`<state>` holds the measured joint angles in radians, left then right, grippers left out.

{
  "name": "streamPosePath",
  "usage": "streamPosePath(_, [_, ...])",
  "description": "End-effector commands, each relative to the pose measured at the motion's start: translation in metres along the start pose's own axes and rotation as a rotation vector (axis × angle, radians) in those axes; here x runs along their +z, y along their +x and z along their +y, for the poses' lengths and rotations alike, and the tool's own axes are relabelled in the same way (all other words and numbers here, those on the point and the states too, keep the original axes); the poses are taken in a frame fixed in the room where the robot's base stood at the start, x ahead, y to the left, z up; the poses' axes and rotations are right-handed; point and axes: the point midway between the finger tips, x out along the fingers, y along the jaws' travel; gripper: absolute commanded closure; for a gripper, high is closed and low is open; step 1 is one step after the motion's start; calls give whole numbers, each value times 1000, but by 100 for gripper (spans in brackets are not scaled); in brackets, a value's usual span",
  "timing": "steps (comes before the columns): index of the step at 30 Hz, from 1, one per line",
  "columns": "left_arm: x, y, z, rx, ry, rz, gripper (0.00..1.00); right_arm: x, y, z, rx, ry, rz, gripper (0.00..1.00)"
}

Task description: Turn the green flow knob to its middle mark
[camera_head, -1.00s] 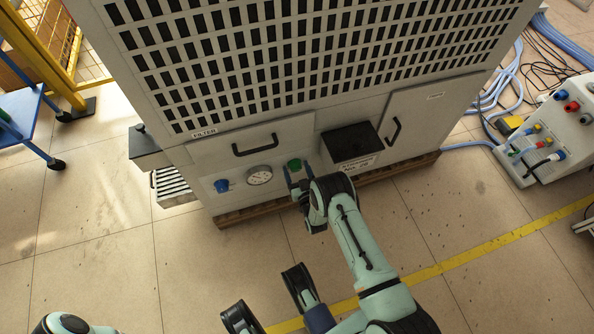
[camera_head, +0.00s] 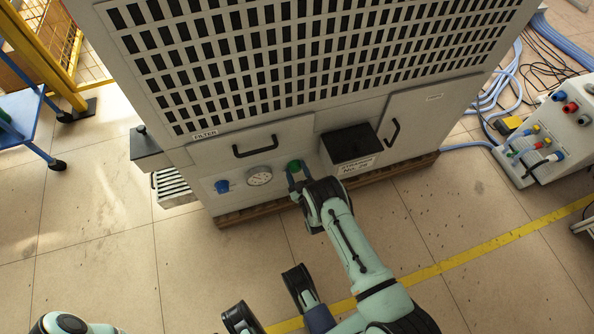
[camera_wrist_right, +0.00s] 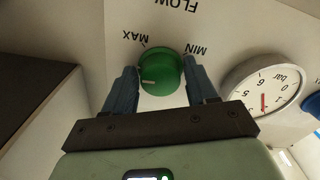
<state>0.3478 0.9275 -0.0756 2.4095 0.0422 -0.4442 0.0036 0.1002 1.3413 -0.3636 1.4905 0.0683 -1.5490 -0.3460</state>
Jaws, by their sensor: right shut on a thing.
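The green flow knob (camera_head: 294,164) sits on the lower front panel of the large grey machine, right of the gauge. In the right wrist view the knob (camera_wrist_right: 160,74) has a white pointer line on its left part, pointing left. The upside-down labels FLOW, MAX and MIN are above it, MAX on the left and MIN on the right. My right gripper (camera_head: 298,174) is at the panel, shut on the knob, with one blue-grey finger on each side. Its fingers (camera_wrist_right: 160,66) partly cover the knob's sides.
A round pressure gauge (camera_head: 259,176) and a blue knob (camera_head: 222,186) are left of the green knob. A black box (camera_head: 349,143) juts out to its right. A door handle (camera_head: 255,147) is above. The tiled floor in front is mostly clear.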

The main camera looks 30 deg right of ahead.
Motion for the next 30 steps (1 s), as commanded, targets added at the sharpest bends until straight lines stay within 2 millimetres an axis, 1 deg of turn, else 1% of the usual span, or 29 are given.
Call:
streamPosePath(6, [-6,-5,6,11,8,22,57,0,-1,0,-2,-208,0,74])
streamPosePath(15, [-10,-8,9,18,13,40,57,0,-1,0,-3,-495,-1,74])
streamPosePath(30, [-9,-7,8,17,11,36,57,0,-1,1,-3,-970,-1,74])
